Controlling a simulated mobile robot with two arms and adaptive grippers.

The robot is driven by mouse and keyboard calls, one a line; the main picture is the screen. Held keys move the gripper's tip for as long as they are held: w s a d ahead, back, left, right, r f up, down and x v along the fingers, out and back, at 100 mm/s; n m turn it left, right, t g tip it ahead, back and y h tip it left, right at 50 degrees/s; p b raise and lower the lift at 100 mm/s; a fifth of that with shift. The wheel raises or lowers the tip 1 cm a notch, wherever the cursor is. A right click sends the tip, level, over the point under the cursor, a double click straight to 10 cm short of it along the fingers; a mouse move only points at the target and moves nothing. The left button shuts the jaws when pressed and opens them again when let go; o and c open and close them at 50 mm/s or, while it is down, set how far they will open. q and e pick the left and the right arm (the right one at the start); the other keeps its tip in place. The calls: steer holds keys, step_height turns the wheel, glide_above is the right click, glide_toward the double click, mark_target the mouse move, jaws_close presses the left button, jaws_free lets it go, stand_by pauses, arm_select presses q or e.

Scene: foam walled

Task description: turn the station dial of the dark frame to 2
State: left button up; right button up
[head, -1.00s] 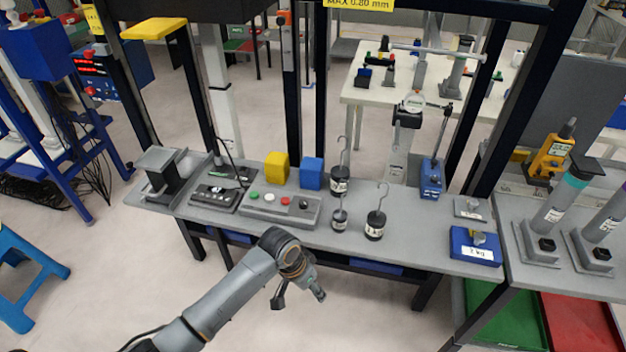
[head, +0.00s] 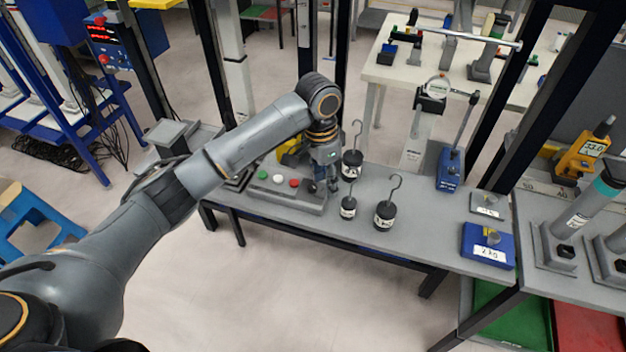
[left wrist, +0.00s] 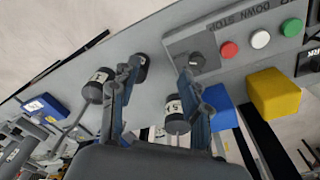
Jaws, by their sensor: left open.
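The control box (head: 287,197) of the dark frame (head: 329,60) stands on the grey bench, with green, white and red buttons and a black dial (head: 310,187) at its right end. My left gripper (head: 334,184) points down beside the box's right end. In the left wrist view my left gripper (left wrist: 162,66) is open, with nothing held between its fingers. My right gripper is out of view.
Hooked black weights stand close by: one behind the gripper (head: 352,167), a small one (head: 348,207) and another (head: 386,214). A yellow block (left wrist: 274,94) and a blue block (left wrist: 218,107) sit behind the box. A blue block with a label (head: 487,246) is at the bench's right.

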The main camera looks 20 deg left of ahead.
arm_select(q)
glide_toward(312, 186)
steer(key=shift+n+y, duration=0.3)
steer(key=shift+n, duration=0.1)
steer(key=f, duration=0.2)
steer(key=f+p, duration=0.1)
steer(key=f, duration=0.5)
steer(key=shift+d+f+p, duration=0.25)
steer(key=shift+d+p, duration=0.05)
steer(key=shift+d, duration=0.05)
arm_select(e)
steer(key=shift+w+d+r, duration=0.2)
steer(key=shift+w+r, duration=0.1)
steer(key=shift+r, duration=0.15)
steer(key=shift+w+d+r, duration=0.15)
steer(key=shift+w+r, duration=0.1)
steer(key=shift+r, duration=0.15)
arm_select(q)
jaws_close()
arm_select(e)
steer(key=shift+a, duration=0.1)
